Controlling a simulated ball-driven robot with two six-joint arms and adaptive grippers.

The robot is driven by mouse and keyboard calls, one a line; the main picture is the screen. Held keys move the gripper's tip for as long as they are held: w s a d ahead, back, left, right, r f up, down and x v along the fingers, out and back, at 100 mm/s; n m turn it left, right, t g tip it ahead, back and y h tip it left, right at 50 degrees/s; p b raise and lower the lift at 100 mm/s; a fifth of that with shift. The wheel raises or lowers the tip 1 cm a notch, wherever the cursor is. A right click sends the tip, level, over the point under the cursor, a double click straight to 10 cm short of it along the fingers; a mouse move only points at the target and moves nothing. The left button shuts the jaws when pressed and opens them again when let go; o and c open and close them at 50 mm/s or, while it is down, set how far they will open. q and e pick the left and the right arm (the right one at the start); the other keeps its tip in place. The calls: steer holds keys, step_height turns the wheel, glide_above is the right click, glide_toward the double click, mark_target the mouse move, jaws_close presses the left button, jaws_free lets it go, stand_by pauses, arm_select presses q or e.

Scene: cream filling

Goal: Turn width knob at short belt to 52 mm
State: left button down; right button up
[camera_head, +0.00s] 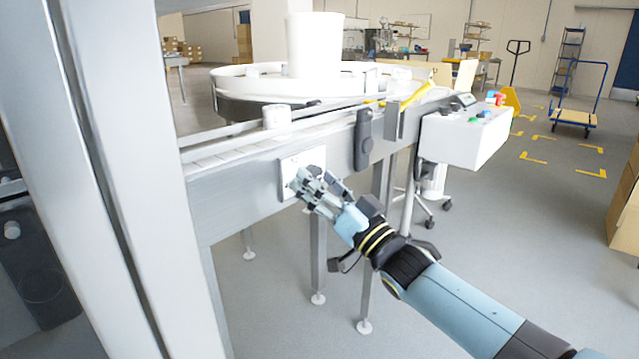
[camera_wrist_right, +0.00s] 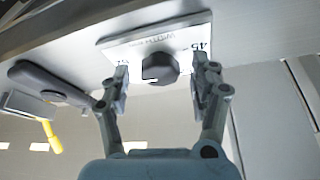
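The width knob (camera_wrist_right: 160,68) is a round dark knob on a white plate (camera_wrist_right: 130,50) marked "WIDTH" and "45" in the right wrist view. In the head view the plate (camera_head: 290,167) sits on the side of the short belt (camera_head: 225,152), and the knob is largely hidden by my fingers. My right gripper (camera_wrist_right: 160,85) is open, with one finger on each side of the knob and visible gaps between. It also shows in the head view (camera_head: 318,187), in front of the plate. The knob's exact setting is not readable. My left gripper is not in view.
A dark oblong fitting (camera_head: 363,139) is mounted on the belt's side right of the plate. A white control box (camera_head: 466,136) with coloured buttons stands further right. A large round white turntable (camera_head: 290,85) lies behind the belt. A grey post (camera_head: 130,150) fills the left.

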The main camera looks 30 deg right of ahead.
steer(key=c, duration=1.1)
steer(key=shift+n, duration=0.4)
steer(key=shift+w+d+r+n+g+y+p, duration=0.25)
steer(key=shift+n+g+y, duration=1.05)
steer(key=shift+n, duration=3.15)
steer(key=shift+s+d+f+n+g+y+p, duration=0.3)
steer(key=shift+n+g+y, duration=1)
steer(key=shift+n, duration=3.2)
steer(key=shift+w+a+r+n+g+y+p, duration=0.15)
steer(key=shift+r+n+g+y+p, duration=0.45)
steer(key=shift+n+g, duration=2.55)
steer(key=n+t, duration=0.2)
steer(key=n, duration=0.1)
steer(key=shift+f+t, duration=0.35)
